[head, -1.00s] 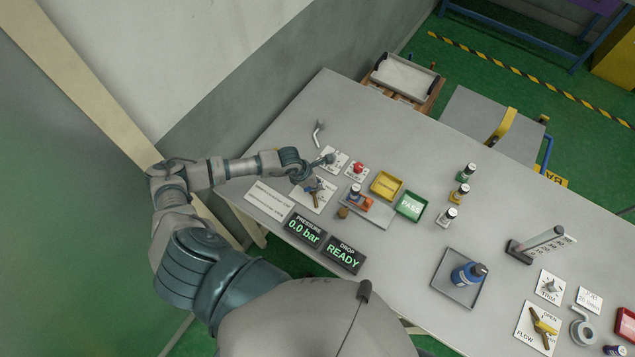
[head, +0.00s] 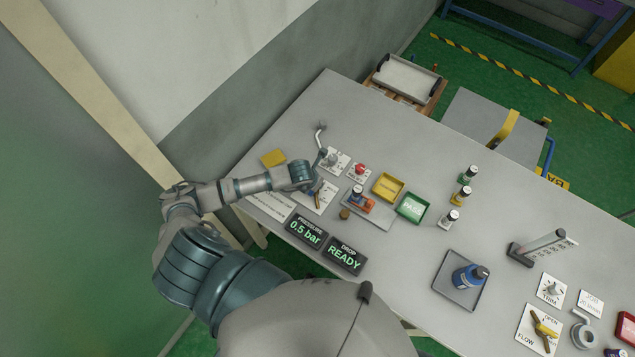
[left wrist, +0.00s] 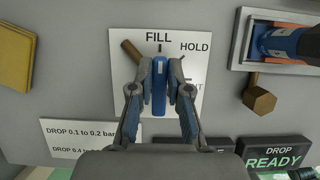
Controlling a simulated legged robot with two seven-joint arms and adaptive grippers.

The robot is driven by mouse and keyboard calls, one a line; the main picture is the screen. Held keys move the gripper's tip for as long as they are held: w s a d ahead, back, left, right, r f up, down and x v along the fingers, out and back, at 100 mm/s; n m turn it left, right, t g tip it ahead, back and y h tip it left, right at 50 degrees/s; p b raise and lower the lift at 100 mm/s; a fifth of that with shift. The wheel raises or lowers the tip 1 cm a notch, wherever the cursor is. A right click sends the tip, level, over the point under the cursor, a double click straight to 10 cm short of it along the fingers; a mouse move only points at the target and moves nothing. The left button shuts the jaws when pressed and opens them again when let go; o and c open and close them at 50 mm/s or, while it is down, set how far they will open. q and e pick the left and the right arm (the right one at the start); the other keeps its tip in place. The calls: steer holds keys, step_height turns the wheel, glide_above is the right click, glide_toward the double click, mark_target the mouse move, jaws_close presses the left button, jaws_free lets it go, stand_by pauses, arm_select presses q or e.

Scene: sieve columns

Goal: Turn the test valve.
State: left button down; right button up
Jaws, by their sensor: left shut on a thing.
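The test valve sits on a white plate (left wrist: 190,110) marked FILL and HOLD, with a third label partly hidden. The plate also shows in the head view (head: 326,200). In the left wrist view the valve's blue handle (left wrist: 159,88) points at FILL, and a brass stub (left wrist: 131,49) sticks out at its upper left. My left gripper (left wrist: 159,75) is shut on the blue handle, one finger on each side. In the head view the gripper (head: 309,187) is over the plate and hides part of the valve. The pressure display (head: 306,231) reads 0.5 bar. My right gripper is not in view.
The drop display (head: 345,255) reads READY. A tray with an orange and blue part (head: 360,202) and a brass knob (head: 345,213) lie close to the right. A red button (head: 360,170) and a bent metal pipe (head: 320,135) stand behind. A yellow pad (head: 273,158) lies behind my arm.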

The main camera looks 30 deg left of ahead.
arm_select(q)
steer(key=shift+s+f, duration=0.35)
steer(key=shift+s, duration=0.05)
steer(key=c, duration=1.3)
jaws_free()
steer(key=shift+o, duration=0.9)
steer(key=shift+a, duration=0.1)
steer(key=shift+r, duration=0.15)
steer(key=shift+w, duration=0.15)
steer(key=v, duration=1.2)
